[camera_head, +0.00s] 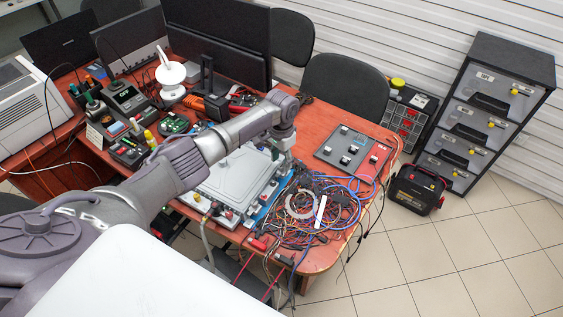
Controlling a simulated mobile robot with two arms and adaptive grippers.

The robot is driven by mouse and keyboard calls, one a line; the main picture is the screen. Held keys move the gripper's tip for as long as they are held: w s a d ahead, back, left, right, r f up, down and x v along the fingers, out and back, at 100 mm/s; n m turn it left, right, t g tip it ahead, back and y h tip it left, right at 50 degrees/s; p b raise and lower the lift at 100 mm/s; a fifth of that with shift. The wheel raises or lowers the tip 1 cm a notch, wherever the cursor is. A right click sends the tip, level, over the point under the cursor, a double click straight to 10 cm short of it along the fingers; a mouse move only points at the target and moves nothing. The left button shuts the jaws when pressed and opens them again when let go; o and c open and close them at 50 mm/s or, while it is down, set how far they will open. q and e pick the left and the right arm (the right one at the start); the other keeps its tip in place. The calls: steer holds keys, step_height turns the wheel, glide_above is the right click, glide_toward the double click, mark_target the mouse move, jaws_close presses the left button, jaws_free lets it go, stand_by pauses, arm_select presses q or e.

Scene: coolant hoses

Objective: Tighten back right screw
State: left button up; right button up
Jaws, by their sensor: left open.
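My left arm reaches in from the lower left across the table. Its wrist bends down near the right rear of a light grey panel unit (232,180). My left gripper (284,152) is small in the picture, open, pointing down above the unit's back right corner area. I cannot tell whether it touches anything. Small fittings line the unit's right and front edges. The back right screw cannot be made out; the wrist and gripper cover that part. My forearm hides the unit's left rear. My right gripper is not in view.
The reddish table (318,256) holds a cable tangle (300,222) with a white strip (321,211), and a dark grey panel (352,149) with knobs. Monitors (222,42) stand behind. A chair (346,88), black drawer cabinet (487,115) and black case (416,190) stand right. The right floor is clear.

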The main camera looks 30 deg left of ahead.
arm_select(q)
steer(key=shift+f, duration=1.1)
jaws_close()
